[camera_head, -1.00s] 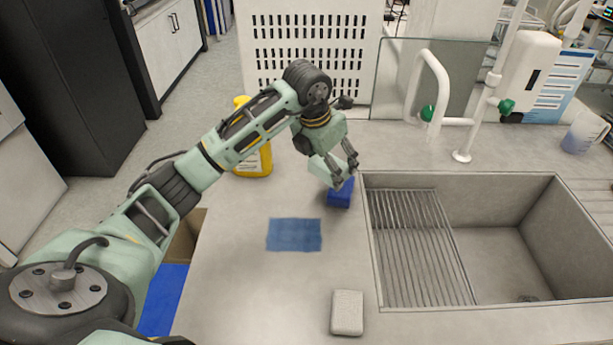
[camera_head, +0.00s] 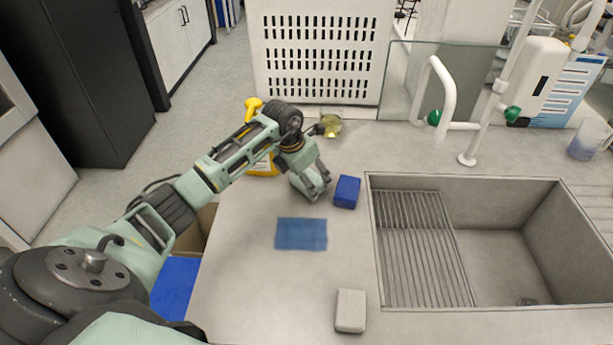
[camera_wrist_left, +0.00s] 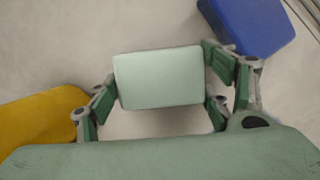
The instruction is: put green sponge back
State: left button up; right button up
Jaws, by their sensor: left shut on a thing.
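A pale green sponge (camera_wrist_left: 158,77), a rounded block, sits between the fingers of my left gripper (camera_wrist_left: 160,88) in the left wrist view. The fingers are shut on its two short ends. In the head view my left gripper (camera_head: 316,192) points down over the counter, just left of the blue sponge (camera_head: 347,191). There the green sponge is hard to tell from the green gripper. The blue sponge also shows in the wrist view (camera_wrist_left: 243,24), close beyond the right finger. My right gripper is in neither view.
A blue cloth or mat (camera_head: 301,234) lies flat in front of the gripper, and a whitish block (camera_head: 350,311) lies nearer. A yellow bottle (camera_head: 254,108) and a yellowish round vessel (camera_head: 330,125) stand behind the arm. The sink (camera_head: 515,240) is to the right.

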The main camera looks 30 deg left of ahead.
pick_arm(q)
jog(key=shift+f, duration=0.1)
jog(key=o, duration=1.1)
jog(key=b+v, duration=0.2)
jog(key=v, duration=1)
jog(key=shift+s, duration=0.1)
